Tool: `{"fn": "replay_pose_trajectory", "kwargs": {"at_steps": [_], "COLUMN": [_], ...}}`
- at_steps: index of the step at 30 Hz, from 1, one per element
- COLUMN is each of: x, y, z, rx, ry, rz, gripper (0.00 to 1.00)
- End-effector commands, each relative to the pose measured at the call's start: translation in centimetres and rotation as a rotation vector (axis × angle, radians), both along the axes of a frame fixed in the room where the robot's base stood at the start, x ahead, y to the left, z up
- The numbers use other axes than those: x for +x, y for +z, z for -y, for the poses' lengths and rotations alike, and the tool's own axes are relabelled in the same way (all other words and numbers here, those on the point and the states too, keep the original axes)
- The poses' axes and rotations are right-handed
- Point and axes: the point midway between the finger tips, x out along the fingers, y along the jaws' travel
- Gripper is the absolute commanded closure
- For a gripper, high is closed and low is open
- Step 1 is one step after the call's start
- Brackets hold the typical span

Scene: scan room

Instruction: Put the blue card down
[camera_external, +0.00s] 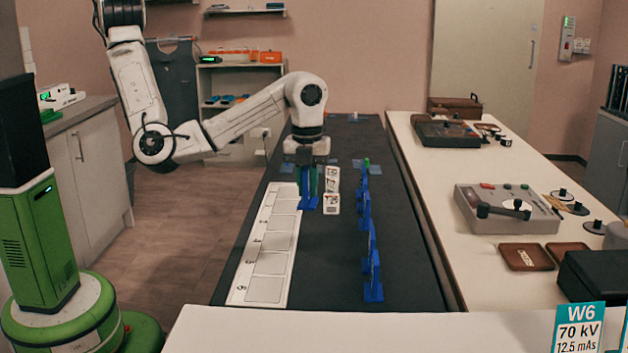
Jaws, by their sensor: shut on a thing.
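My gripper (310,188) points down over the far part of the dark table (320,285). It is shut on the blue card (309,201), which hangs upright below the jaws. Whether the card's lower edge touches the surface cannot be told from this angle. A long white strip with outlined, numbered slots (233,292) lies along the table's left side, and the card is near its far end.
White cards with dark markings (332,183) stand just right of my gripper. A row of blue upright holders (373,278) runs along the table's right half. A white counter (418,160) with control boxes is further right. The near middle of the dark table is clear.

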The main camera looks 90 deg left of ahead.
Motion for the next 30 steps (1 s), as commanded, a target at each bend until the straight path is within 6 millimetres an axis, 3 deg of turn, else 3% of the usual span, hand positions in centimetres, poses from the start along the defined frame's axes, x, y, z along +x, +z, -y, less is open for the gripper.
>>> {"fn": "replay_pose_trajectory", "kwargs": {"at_steps": [1,3,8,15,21,24,30], "x": [-0.6,-1.6,-4.9,-11.8,-17.9,-20.1,-22.2], "y": [0.7,1.4,3.1,5.5,7.2,7.8,8.2], "z": [2.9,6.2,13.2,22.5,27.7,29.2,30.4], "rx": [-0.004,-0.004,-0.003,-0.004,-0.004,-0.003,-0.001], "ry": [-0.051,-0.11,-0.245,-0.444,-0.584,-0.63,-0.671], "rz": [0.004,0.006,0.008,0.004,-0.003,-0.007,-0.011], "gripper": [1.0,1.0,1.0,1.0,1.0,1.0,1.0]}}
